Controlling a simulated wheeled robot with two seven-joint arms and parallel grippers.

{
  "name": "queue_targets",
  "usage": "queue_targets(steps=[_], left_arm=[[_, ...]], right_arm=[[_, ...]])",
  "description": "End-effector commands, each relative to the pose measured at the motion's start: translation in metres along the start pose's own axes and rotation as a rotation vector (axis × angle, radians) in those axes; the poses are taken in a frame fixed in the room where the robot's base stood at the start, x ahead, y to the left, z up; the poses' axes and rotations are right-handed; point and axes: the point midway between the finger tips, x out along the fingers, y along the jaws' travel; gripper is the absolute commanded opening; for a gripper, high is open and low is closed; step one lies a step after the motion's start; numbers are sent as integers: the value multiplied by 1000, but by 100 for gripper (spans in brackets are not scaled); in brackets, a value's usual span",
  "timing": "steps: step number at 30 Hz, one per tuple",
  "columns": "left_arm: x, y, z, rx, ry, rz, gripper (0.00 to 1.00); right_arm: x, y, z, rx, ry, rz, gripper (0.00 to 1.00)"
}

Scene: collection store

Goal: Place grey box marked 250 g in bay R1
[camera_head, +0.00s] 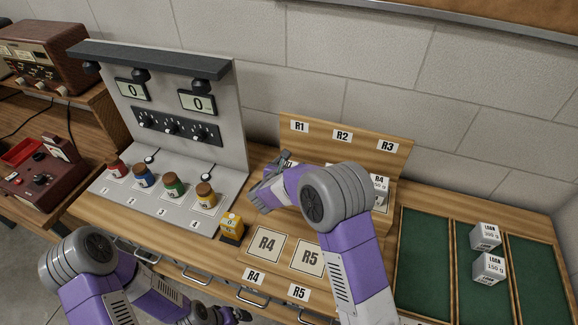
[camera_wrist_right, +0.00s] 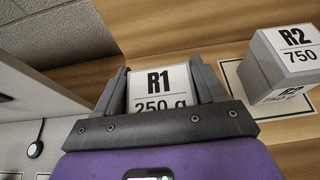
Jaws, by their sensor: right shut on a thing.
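The grey box marked R1 and 250 g (camera_wrist_right: 160,88) is between the fingers of my right gripper (camera_wrist_right: 163,95) in the right wrist view. In the head view the right gripper (camera_head: 262,190) is at the left end of the wooden rack, below the R1 label (camera_head: 299,126). The gripper and arm hide most of the bay floor there, so I cannot tell whether the box touches it. My left arm is low at the left in the head view; its fingertips are not clear.
A grey box marked R2 750 (camera_wrist_right: 285,60) stands close right of the held box in the wrist view. Another grey box (camera_head: 380,190) is on the rack's right side. A yellow block (camera_head: 231,226) and a panel with coloured jars (camera_head: 174,186) are left. White boxes (camera_head: 488,268) sit in green trays.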

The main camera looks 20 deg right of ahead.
Motion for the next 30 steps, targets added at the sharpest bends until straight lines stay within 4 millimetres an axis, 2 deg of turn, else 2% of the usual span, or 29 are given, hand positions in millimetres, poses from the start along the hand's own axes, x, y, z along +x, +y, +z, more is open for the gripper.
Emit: queue_targets(steps=[10, 11, 15, 27, 30], left_arm=[[4, -2, 0, 0, 0, 0, 96], [4, -1, 0, 0, 0, 0, 96], [3, -1, 0, 0, 0, 0, 96], [-2, 1, 0, 0, 0, 0, 96], [-1, 0, 0, 0, 0, 0, 96]], right_arm=[[2, 0, -2, 2, -3, 1, 30], [1, 0, -3, 2, -1, 0, 73], [1, 0, -2, 2, -1, 0, 95], [-1, 0, 3, 2, -1, 0, 96], [-17, 2, 2, 2, -1, 5, 96]])
